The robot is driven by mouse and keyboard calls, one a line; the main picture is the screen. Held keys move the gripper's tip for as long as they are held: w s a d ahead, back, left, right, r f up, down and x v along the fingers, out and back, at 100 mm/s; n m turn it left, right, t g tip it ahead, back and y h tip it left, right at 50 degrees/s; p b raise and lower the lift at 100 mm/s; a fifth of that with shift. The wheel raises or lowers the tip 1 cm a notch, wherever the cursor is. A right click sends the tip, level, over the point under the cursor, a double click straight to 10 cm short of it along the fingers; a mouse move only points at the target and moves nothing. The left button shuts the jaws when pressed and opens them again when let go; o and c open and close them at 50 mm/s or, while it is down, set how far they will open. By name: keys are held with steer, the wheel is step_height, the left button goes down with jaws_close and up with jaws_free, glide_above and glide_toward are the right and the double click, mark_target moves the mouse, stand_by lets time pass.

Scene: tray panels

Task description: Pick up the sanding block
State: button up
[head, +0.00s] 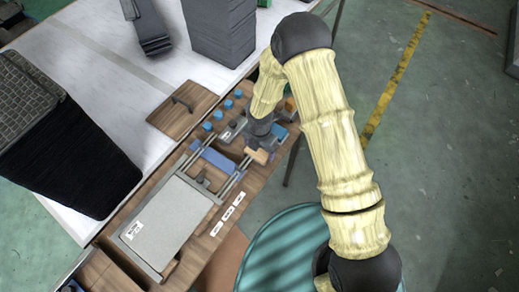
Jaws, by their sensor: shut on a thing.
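My gripper (259,146) is at the right end of a wooden tray panel (217,228), pointing down and shut on a small tan block. The tan block (257,156), which looks like the sanding block, shows just below the fingers. The fingers and my wrist hide part of it. I cannot tell whether the block still touches the panel.
A grey box (168,222) and metal rails with a blue piece (219,161) lie left of my gripper. Dark stacks (220,30) stand on the white table.

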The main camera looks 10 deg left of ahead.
step_height(320, 180, up, 10)
steer(key=shift+f+b, duration=0.15)
steer(key=shift+b, duration=0.3)
steer(key=shift+o, duration=1.2)
steer(key=shift+c, duration=0.6)
steer(key=shift+w+d+m, duration=0.15)
steer(key=shift+d+m, duration=0.1)
steer(key=shift+m, duration=0.05)
steer(key=w+d+f+m, duration=0.1)
steer(key=w+d+m, duration=0.2)
steer(key=d+m, duration=0.9)
steer(key=w+d+f+m, duration=0.2)
steer(key=w+d+m, duration=0.2)
steer(key=d+m, duration=0.9)
steer(key=m, duration=0.5)
steer(key=shift+m, duration=0.4)
